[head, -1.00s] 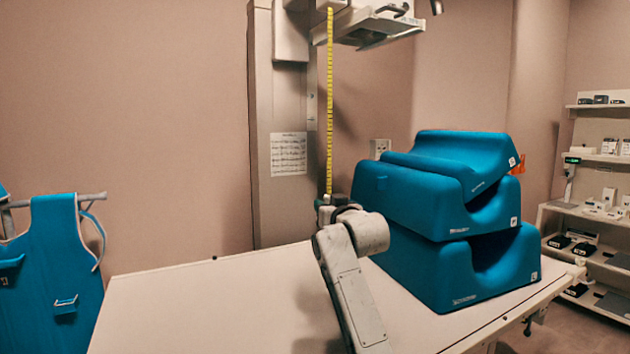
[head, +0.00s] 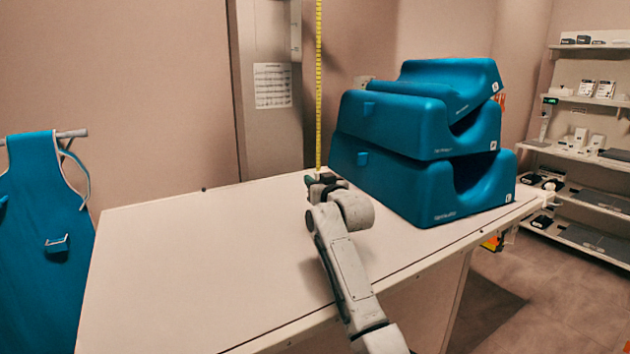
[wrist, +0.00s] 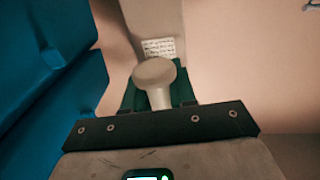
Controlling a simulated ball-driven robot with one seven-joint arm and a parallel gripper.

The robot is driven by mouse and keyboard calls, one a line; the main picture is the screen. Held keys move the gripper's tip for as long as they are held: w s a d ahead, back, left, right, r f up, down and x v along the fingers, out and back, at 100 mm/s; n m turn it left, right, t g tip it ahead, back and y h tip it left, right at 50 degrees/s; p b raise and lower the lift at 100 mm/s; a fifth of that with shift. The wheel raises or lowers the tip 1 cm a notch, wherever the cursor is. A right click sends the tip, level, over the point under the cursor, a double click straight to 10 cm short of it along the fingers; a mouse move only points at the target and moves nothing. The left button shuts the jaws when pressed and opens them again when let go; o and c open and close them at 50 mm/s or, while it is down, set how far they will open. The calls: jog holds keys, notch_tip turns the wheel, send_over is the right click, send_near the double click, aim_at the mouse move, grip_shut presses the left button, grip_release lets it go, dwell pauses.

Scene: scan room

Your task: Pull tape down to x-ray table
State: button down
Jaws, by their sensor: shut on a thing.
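The yellow tape (head: 319,90) hangs straight down from above the top edge of the head view. Its lower end meets my gripper (head: 319,180), just over the far part of the white x-ray table (head: 190,260). In the wrist view a pale round knob (wrist: 153,73) sits between the green fingers of my gripper, which are shut on it. It appears to be the tape's end piece. I cannot tell whether my gripper touches the tabletop.
Stacked blue foam cushions (head: 420,150) stand on the table just right of my gripper. A grey column (head: 270,130) rises behind the table. A blue apron (head: 45,230) hangs at left, and shelves (head: 595,150) stand at right. The table's left half is clear.

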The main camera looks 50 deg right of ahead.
jog(key=shift+f, duration=0.15)
jog(key=c, duration=1)
grip_release()
jog(key=p+v, duration=0.1)
jog(key=v, duration=0.9)
jog(key=shift+s+a, duration=0.15)
jog(key=shift+s, duration=0.2)
jog(key=shift+c, duration=0.4)
